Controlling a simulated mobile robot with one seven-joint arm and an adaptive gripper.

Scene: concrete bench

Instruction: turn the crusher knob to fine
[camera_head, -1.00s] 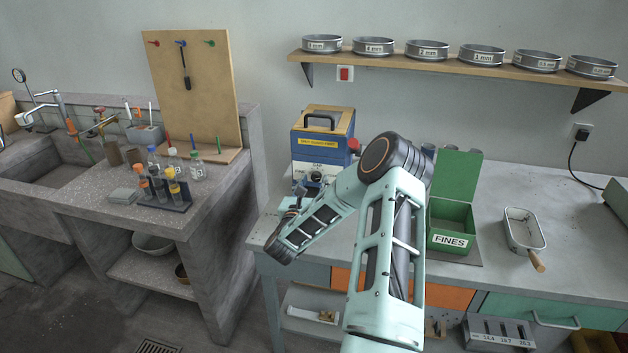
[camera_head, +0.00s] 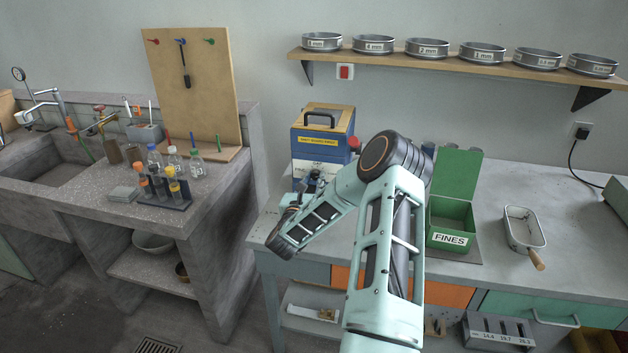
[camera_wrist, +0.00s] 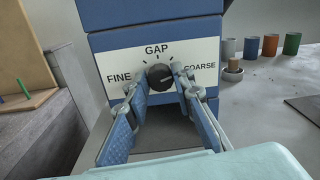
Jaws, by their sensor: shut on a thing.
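The crusher (camera_head: 322,140) is a blue and white box with a yellow strip and a black handle, at the back left of the bench. In the wrist view its white panel (camera_wrist: 118,62) reads GAP, with FINE at left and COARSE at right. The black round knob (camera_wrist: 159,77) sits under GAP among short tick marks; I cannot clearly tell where it points. My gripper (camera_wrist: 160,80) is shut on the knob, one blue-padded finger on each side. In the head view my gripper (camera_head: 311,184) is at the crusher's front and hides the knob.
A green FINES box (camera_head: 450,240) stands on the bench right of my arm, with a metal pan (camera_head: 524,228) beyond it. Several small cups (camera_wrist: 250,47) stand right of the crusher. A sieve shelf (camera_head: 460,63) hangs above. A sink counter (camera_head: 110,180) is at left.

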